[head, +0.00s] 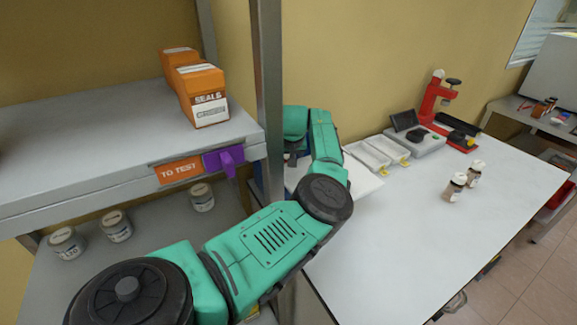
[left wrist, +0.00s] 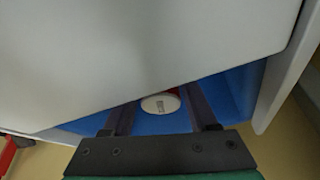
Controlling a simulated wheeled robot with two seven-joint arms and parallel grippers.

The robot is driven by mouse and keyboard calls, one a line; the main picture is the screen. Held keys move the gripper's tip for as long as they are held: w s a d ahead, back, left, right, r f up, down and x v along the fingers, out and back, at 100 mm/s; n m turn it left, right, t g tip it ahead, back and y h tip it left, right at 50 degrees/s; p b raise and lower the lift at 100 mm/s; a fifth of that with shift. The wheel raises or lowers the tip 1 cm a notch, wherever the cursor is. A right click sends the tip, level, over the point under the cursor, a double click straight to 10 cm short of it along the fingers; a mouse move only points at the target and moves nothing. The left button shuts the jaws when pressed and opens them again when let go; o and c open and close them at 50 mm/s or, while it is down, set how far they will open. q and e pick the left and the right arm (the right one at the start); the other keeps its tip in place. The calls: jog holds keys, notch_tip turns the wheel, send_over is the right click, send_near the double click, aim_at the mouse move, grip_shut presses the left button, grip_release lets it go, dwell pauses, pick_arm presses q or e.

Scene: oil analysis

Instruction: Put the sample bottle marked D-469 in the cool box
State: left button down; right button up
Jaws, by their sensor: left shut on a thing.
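In the left wrist view my left gripper (left wrist: 160,112) is shut on a sample bottle (left wrist: 160,104), seen from above as a white cap with a small dark marking too small to read. The bottle is over or within the blue-lined cool box (left wrist: 235,95), between its pale walls or lid. I cannot tell whether it touches the bottom. In the head view my left arm bends over behind the shelf post, and the gripper and bottle are mostly hidden there. My right gripper is not in view.
A shelf (head: 90,150) holds orange boxes (head: 205,97); several jars (head: 116,226) stand below. A metal post (head: 268,90) stands close to my arm. The bench (head: 400,240) holds two bottles (head: 454,188) (head: 475,174), white trays (head: 375,155) and a red device (head: 435,100). Its front is clear.

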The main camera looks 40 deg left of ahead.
pick_arm(q)
jog(key=shift+a+f, duration=0.1)
jog(key=shift+f, duration=0.4)
jog(key=shift+c, duration=0.9)
grip_release()
jog(key=shift+w+r, duration=0.1)
jog(key=shift+r, duration=0.3)
jog(key=b+v, duration=0.2)
jog(key=v, duration=1)
jog(key=shift+r, duration=0.2)
